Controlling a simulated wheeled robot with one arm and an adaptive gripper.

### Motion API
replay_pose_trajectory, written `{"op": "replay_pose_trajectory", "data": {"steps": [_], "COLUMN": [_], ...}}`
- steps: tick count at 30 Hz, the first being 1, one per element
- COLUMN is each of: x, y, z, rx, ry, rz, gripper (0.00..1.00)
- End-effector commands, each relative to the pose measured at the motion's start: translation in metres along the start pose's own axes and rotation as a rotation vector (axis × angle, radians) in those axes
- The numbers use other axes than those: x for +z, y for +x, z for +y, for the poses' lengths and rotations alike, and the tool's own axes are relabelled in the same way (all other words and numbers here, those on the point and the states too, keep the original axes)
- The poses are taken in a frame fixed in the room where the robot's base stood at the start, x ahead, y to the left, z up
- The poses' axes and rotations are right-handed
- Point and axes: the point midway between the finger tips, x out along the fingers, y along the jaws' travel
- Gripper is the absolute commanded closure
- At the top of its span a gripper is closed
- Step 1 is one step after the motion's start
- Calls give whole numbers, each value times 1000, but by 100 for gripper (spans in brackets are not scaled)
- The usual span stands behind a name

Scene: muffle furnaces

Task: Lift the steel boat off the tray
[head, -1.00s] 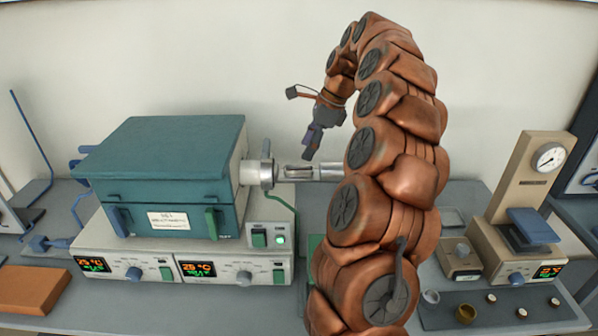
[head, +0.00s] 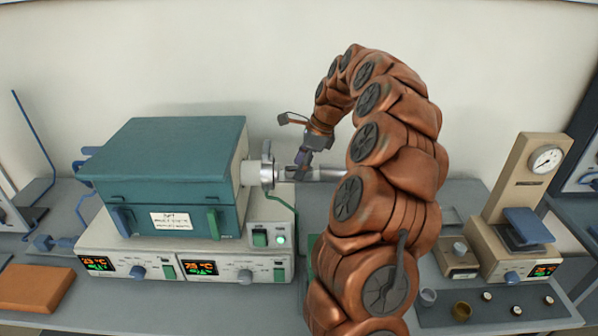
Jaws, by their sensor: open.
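The tray (head: 330,174) is a narrow pale metal channel that sticks out to the right from the furnace's tube end. The steel boat (head: 291,174) is small and grey and sits at the tray's left part, close to the round metal flange. My gripper (head: 300,171) points down over the tray at the boat, with its fingers right at or just above it. The gripper is open, and its fingers hide part of the boat. I cannot tell whether they touch it.
The teal furnace (head: 168,170) with its tube flange (head: 267,164) stands just left of the gripper. My arm covers the bench's middle. A beige instrument with a gauge (head: 546,159) stands at the right, behind a dark mat (head: 460,292) with small crucibles.

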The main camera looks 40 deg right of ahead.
Motion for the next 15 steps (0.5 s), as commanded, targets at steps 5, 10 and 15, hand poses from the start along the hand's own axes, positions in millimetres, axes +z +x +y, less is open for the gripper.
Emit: {"op": "replay_pose_trajectory", "data": {"steps": [5, 10, 15], "x": [0, 0, 0], "y": [0, 0, 0], "z": [0, 0, 0], "rx": [0, 0, 0], "ry": [0, 0, 0], "rz": [0, 0, 0], "gripper": [50, 68, 85]}}
